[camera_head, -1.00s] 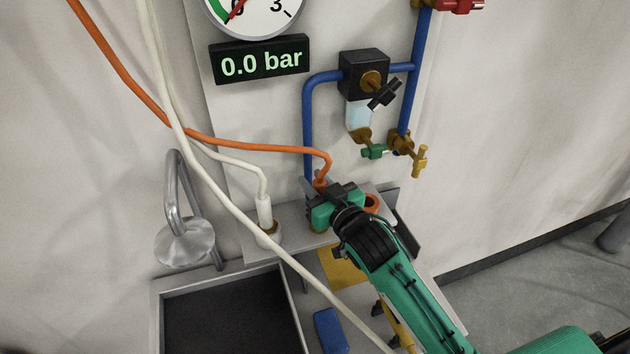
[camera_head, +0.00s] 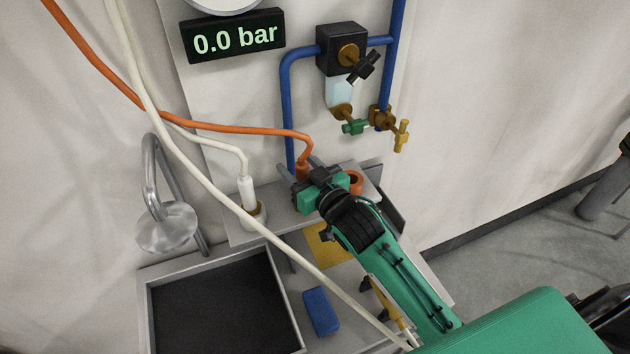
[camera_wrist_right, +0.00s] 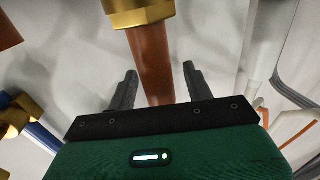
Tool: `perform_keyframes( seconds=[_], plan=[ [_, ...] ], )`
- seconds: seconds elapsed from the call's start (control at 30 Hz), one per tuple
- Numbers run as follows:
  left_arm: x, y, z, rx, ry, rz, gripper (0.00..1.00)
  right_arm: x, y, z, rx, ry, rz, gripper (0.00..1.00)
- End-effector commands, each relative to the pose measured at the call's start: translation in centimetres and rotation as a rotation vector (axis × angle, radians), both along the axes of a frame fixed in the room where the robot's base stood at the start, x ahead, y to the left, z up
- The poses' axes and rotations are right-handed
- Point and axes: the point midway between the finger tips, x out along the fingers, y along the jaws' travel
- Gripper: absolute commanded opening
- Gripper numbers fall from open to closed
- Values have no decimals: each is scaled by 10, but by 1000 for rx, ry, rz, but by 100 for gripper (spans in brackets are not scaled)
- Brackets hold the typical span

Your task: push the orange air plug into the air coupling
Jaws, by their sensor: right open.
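The orange air plug (camera_head: 302,171) stands roughly upright at the end of the orange hose, above the shelf by the wall panel. My right gripper (camera_head: 300,170) is around it, with a finger on each side. In the right wrist view the gripper (camera_wrist_right: 158,78) is open, with gaps between its fingers and the orange plug body (camera_wrist_right: 152,65). A brass collar (camera_wrist_right: 138,12) meets the plug's end there. I cannot tell whether this collar is the air coupling or how deep the plug sits. My gripper hides the plug's lower end in the head view. My left gripper is not in view.
A white plug (camera_head: 247,193) on a white hose stands left of the gripper, and an orange ring (camera_head: 356,181) is close on its right. A display (camera_head: 234,36) reads 0.0 bar. Blue pipes and a black regulator (camera_head: 341,48) are above. A white hose crosses in front.

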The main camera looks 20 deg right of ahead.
Motion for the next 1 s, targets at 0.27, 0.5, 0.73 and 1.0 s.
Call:
perform_keyframes(
  seconds=[0.27,0.5,0.73,1.0],
  plan=[
    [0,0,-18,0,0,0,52,-51,-13,-5,-1,2,1,52],
    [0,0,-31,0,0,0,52,-96,-25,-4,-1,3,0,52],
    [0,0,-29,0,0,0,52,-120,-32,-1,-1,2,0,52],
    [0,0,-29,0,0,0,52,-127,-34,-1,-1,1,0,52]
  ],
)
